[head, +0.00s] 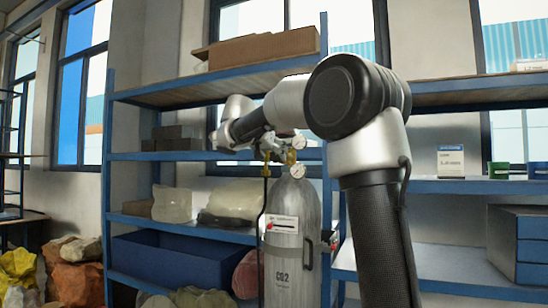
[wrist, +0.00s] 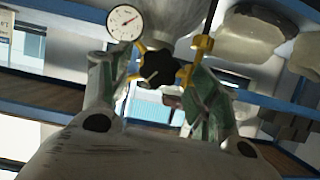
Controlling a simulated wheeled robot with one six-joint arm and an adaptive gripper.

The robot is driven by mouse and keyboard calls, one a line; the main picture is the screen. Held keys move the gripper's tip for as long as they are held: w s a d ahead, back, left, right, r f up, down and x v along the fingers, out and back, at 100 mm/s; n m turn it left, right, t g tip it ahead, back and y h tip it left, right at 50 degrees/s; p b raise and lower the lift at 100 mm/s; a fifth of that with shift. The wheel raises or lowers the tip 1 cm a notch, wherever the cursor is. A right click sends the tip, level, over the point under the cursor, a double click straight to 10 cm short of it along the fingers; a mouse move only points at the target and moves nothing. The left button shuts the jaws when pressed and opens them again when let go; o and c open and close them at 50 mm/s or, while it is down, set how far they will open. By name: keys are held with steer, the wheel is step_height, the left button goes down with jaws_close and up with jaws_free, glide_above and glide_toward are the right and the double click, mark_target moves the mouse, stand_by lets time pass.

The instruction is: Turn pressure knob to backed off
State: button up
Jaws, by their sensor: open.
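I take this as the pressure knob. My gripper (wrist: 150,72) is open, one finger on each side of the knob. Whether they touch it I cannot tell. In the head view my arm largely hides the knob.
Blue-framed shelves surround the cylinder. A cardboard box (head: 262,48) lies on the top shelf, and a blue bin (head: 180,262) is on a lower one.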

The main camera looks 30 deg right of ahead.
steer(key=shift+x, duration=1.45)
steer(key=c, duration=1)
